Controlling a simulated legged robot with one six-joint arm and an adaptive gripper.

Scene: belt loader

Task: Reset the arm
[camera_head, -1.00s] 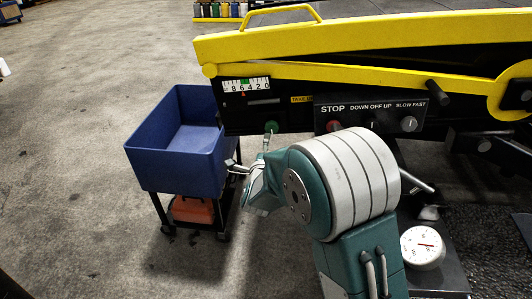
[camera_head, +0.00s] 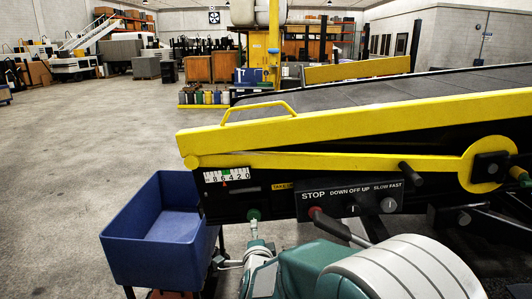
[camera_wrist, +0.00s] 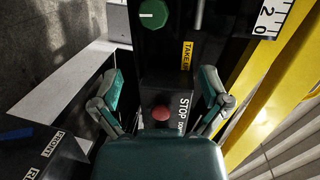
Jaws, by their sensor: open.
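My gripper (camera_head: 240,246) is at the lower middle of the head view, by the near end of the belt loader's black side panel. It is open and empty. In the wrist view my gripper (camera_wrist: 160,92) has its two green fingers spread wide. The green take-up knob (camera_head: 254,214) is just above the fingers in the head view and apart from them in the wrist view (camera_wrist: 153,14). The red STOP button (camera_head: 315,212) is on the control panel; in the wrist view it (camera_wrist: 161,113) shows between the fingers.
A blue bin (camera_head: 150,250) on a cart stands left of my gripper. The yellow rail (camera_head: 350,122) and a number scale (camera_head: 226,179) are above the knob. A black lever (camera_head: 341,228) sticks out beside STOP. Open concrete floor (camera_head: 90,150) lies to the left.

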